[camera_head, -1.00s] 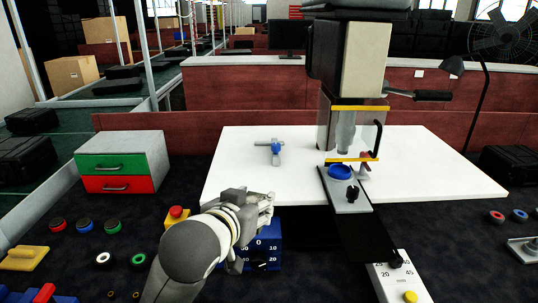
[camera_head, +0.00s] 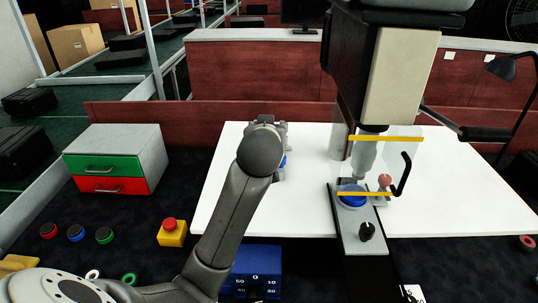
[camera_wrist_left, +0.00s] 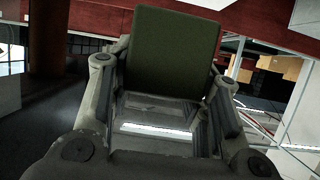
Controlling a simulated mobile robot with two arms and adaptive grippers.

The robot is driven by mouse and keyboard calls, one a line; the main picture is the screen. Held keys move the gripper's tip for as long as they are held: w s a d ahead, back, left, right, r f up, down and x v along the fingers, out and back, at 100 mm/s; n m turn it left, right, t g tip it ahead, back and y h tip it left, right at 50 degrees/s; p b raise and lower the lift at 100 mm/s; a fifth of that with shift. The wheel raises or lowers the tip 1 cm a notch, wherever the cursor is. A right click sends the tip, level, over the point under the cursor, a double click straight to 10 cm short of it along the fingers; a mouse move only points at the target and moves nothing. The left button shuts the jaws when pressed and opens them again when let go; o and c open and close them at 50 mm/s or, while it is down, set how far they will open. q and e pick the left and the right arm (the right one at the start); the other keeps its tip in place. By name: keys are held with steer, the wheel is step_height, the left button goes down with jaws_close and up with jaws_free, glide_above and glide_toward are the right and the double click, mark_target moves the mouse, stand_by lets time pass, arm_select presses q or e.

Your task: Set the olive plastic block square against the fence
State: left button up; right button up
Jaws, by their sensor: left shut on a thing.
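The olive block (camera_wrist_left: 172,50) is dark green and flat-faced in the left wrist view, where my left gripper (camera_wrist_left: 166,85) is shut on it. In the head view, my left gripper (camera_head: 270,128) is over the white table (camera_head: 225,200). My wrist and arm hide the block there. A grey metal fixture with a blue knob (camera_head: 283,161) is mostly hidden behind my wrist; I cannot tell whether it is the fence or whether the block touches it. My right gripper is not in view.
A press with a clear guard (camera_head: 405,150) and blue cup (camera_head: 352,195) stands to the right of my arm. A green-and-red drawer box (camera_head: 115,160) and a yellow box with red button (camera_head: 172,232) are left. The table's right part is clear.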

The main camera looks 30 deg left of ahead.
arm_select(q)
steer(key=shift+w+a+r, duration=0.15)
steer(key=shift+w+a, duration=0.1)
steer(key=shift+a, duration=0.5)
steer(key=shift+p+x, duration=0.4)
steer(key=shift+x, duration=0.55)
steer(key=w+a+f+p, duration=0.1)
steer(key=w+f, duration=0.2)
steer(key=w+a+f+p, duration=0.1)
steer(key=w+a+f, duration=0.1)
steer(key=w+f, duration=0.1)
steer(key=w+a+f+p, duration=0.2)
steer(key=w+f, duration=0.2)
steer(key=f, duration=0.1)
steer(key=shift+a+f, duration=0.2)
steer(key=shift+a, duration=0.05)
steer(key=shift+f, duration=0.4)
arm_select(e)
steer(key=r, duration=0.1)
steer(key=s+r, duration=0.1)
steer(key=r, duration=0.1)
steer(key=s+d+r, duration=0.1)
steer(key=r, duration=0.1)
